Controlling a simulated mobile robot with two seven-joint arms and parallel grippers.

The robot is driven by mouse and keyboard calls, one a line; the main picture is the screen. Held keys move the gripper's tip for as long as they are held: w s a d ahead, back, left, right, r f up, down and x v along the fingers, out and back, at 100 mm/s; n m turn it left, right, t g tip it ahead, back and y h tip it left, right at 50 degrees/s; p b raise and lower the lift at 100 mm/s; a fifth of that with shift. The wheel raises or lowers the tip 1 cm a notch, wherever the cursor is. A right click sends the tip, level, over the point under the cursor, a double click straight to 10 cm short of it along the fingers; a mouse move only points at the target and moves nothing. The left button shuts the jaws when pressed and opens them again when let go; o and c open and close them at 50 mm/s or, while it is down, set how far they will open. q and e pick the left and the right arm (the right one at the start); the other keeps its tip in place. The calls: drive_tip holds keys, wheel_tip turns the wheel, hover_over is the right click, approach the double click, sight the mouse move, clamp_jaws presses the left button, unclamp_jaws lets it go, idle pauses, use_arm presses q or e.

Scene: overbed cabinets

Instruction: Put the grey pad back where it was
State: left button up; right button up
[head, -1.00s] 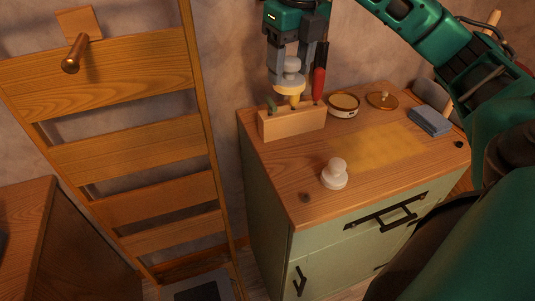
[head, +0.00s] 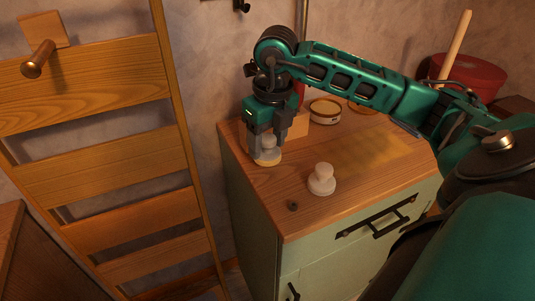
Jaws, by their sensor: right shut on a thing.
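My right gripper (head: 265,140) points down over the left end of the cabinet top (head: 260,190). It is shut on the grey pad (head: 267,153), a round knobbed piece with a yellowish underside. The pad is upright, low at the cabinet top; I cannot tell whether it touches the wood. A similar whitish knobbed piece (head: 321,180) stands on the cabinet top to the right of the held pad, apart from it. My left gripper is not in view.
A wooden block (head: 299,125) stands behind the gripper, partly hidden by it. A round tin (head: 325,111) is right of it. A yellowish patch (head: 375,153) lies on the top. A wooden ladder rack (head: 120,165) stands left. My right arm covers the back right.

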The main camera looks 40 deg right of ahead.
sight(268, 150)
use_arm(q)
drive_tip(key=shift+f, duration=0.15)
use_arm(e)
drive_tip(key=shift+f, duration=2)
use_arm(q)
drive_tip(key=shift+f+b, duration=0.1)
drive_tip(key=shift+b, duration=0.2)
use_arm(e)
drive_tip(key=shift+f, duration=0.1)
drive_tip(key=o, duration=0.9)
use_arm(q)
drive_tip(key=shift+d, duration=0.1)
use_arm(e)
drive_tip(key=shift+o, duration=0.2)
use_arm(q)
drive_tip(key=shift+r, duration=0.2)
